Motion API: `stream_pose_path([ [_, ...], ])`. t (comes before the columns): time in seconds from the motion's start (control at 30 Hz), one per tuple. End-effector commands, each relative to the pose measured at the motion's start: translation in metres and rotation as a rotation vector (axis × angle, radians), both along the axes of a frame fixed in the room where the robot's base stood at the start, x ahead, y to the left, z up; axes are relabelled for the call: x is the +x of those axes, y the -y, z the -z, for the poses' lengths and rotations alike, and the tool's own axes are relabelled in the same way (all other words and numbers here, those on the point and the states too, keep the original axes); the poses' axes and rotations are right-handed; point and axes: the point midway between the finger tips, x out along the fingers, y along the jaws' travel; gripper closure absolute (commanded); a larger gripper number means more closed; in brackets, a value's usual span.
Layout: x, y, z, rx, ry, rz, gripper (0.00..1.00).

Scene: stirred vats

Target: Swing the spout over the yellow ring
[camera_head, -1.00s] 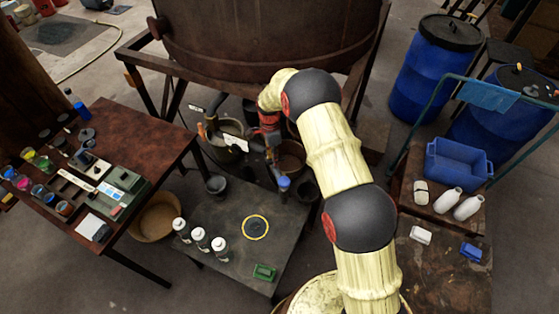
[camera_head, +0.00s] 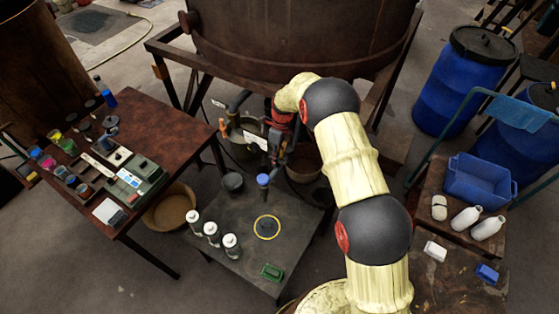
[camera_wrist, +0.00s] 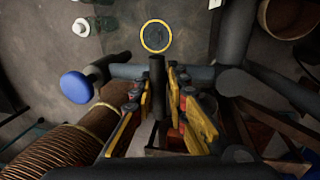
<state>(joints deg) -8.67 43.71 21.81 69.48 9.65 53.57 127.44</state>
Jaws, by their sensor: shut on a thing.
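The spout is a dark pipe with a blue knob (camera_head: 263,180) near its free end. In the head view this end hangs over the low dark table, a little behind the yellow ring (camera_head: 267,227) and almost in line with it. In the wrist view the pipe (camera_wrist: 125,71) crosses the picture, with the blue knob (camera_wrist: 77,87) at left and the yellow ring (camera_wrist: 156,36) above. My gripper (camera_wrist: 160,85) is shut around a dark bar of the spout between its yellow fingers. My gripper (camera_head: 275,148) is partly hidden in the head view. The spout's mouth cannot be made out.
The big vat (camera_head: 300,40) rises behind. A brown side table (camera_head: 150,170) stands at left.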

Motion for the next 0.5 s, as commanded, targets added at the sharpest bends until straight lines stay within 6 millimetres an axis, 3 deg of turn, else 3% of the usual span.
stream_pose_path([
  [0.5,0.0014,-0.0037,-0.0001,0.001,-0.001,0.034,1.00],
])
